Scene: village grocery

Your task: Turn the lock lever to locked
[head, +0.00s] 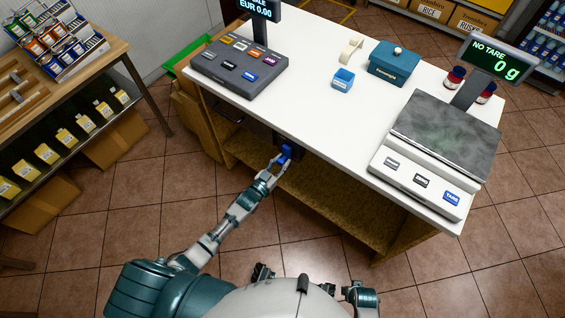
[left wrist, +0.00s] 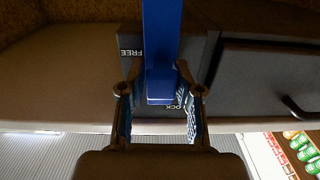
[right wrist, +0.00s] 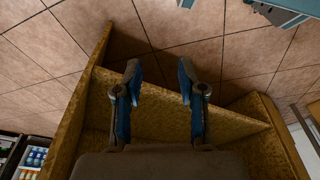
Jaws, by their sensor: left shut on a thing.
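The blue lock lever (head: 286,151) is on a dark box (left wrist: 195,50) under the front edge of the white counter. My left gripper (head: 276,163) is at the lever. In the left wrist view the lever (left wrist: 161,50) runs down from the top edge, with its end between the fingers of my left gripper (left wrist: 160,92), shut on it. The word FREE shows left of the lever; a word ending in OCK is partly hidden behind its lower end. My right gripper (right wrist: 160,85) is open and empty in the right wrist view, facing the wooden shelves and floor.
The counter (head: 320,85) carries a cash register (head: 238,68), a teal box (head: 394,62) and a scale (head: 440,140). A dark drawer (left wrist: 265,85) with a handle is right of the lever. Open tiled floor (head: 120,215) lies left of my arm.

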